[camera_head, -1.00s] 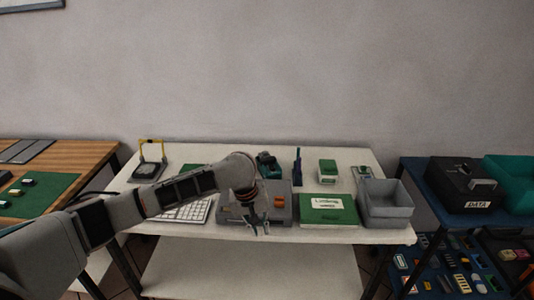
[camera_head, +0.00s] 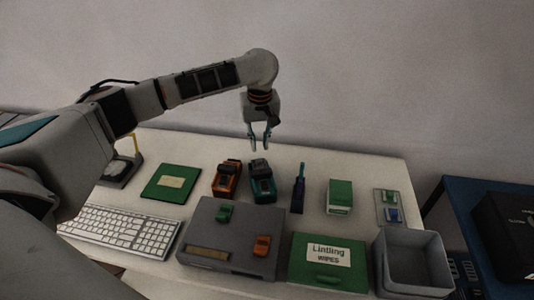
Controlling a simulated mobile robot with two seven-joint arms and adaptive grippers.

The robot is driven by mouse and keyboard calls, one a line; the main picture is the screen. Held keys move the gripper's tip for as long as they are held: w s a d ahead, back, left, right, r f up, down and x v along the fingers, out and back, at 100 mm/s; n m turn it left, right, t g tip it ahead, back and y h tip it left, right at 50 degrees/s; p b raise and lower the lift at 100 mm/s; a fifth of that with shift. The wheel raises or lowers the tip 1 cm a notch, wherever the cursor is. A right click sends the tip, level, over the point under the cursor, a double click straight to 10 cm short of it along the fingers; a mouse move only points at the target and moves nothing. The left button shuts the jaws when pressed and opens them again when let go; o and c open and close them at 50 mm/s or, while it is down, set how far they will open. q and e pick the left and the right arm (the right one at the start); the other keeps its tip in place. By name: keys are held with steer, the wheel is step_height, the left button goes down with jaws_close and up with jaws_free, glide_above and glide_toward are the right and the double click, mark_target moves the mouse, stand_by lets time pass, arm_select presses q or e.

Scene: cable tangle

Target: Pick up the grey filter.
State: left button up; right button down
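My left gripper (camera_head: 261,145) points down with its two fingers apart and nothing between them. It is over the back part of the white table (camera_head: 350,165), behind a teal-and-black device (camera_head: 262,182) and an orange-and-black device (camera_head: 226,180). I cannot make out with certainty which thing is the grey filter. A large grey case (camera_head: 205,222) with a green and an orange part on top lies at the front middle. A small grey plate (camera_head: 380,196) with green and blue pieces lies at the right. My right gripper is not in view.
A white keyboard (camera_head: 125,230) and a green pad (camera_head: 171,182) are on the left. A dark blue upright tool (camera_head: 297,190), a green-and-white box (camera_head: 340,196), a green wipes box (camera_head: 325,262) and an empty grey bin (camera_head: 412,262) are on the right.

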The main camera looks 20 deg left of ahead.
mark_target(259, 160)
arm_select(q)
steer(key=shift+a+f, duration=0.1)
steer(key=shift+f, duration=1.35)
steer(key=f, duration=0.4)
steer(key=shift+w+a+f, duration=0.3)
steer(key=shift+w+f, duration=0.1)
steer(key=shift+c, duration=0.2)
steer(key=c, duration=0.4)
steer(key=shift+o, duration=0.2)
steer(key=shift+r, duration=0.2)
step_height(259, 160, up, 20)
steer(key=shift+f, duration=0.15)
